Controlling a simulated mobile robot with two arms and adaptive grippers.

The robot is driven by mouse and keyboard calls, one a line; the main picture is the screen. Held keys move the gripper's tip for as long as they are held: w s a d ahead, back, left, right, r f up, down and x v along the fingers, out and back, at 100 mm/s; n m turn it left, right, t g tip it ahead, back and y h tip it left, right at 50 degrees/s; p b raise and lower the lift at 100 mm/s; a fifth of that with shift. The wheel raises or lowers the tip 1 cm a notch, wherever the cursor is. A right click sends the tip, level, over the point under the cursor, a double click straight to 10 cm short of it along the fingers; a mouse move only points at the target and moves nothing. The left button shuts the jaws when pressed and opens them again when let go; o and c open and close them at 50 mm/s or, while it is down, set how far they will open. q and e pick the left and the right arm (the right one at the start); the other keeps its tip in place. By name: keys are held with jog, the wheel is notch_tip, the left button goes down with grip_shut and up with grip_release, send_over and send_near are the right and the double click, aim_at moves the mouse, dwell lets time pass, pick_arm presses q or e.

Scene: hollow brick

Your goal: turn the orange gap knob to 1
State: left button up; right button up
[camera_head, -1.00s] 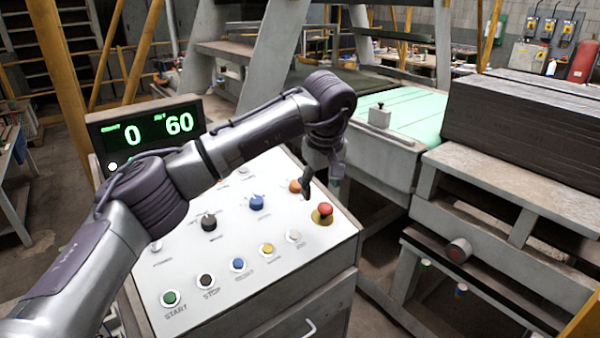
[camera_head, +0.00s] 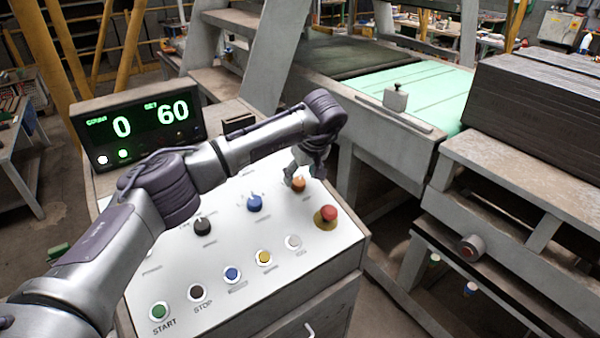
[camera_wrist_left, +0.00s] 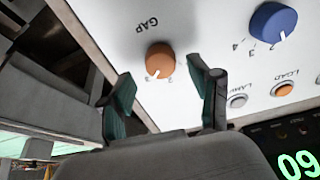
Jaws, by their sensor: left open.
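The orange gap knob (camera_head: 298,184) is on the far right part of the white panel (camera_head: 300,266), above the red button. In the left wrist view the orange knob (camera_wrist_left: 160,60) appears upside down beside the word GAP. Its white mark points toward the digits 3 and 2, seemingly nearer the 3; I see no 1. My left gripper (camera_head: 293,174) is at the knob in the head view. In the wrist view the left gripper (camera_wrist_left: 162,72) is open, one finger on each side of the knob, with gaps. Contact cannot be told. My right gripper is not in view.
A red mushroom button (camera_head: 328,214) stands close to the knob. A blue knob (camera_head: 255,203) and black knob (camera_head: 202,225) lie left, with several push buttons in front. The display (camera_head: 140,128) reads 0 and 60.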

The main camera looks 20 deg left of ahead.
aim_at(299, 183)
pick_arm(q)
jog(key=shift+x, duration=0.8)
jog(key=shift+s+a+f, duration=0.1)
jog(key=shift+s+f, duration=0.05)
jog(key=shift+f, duration=0.15)
jog(key=shift+c, duration=0.6)
jog(key=c, duration=1)
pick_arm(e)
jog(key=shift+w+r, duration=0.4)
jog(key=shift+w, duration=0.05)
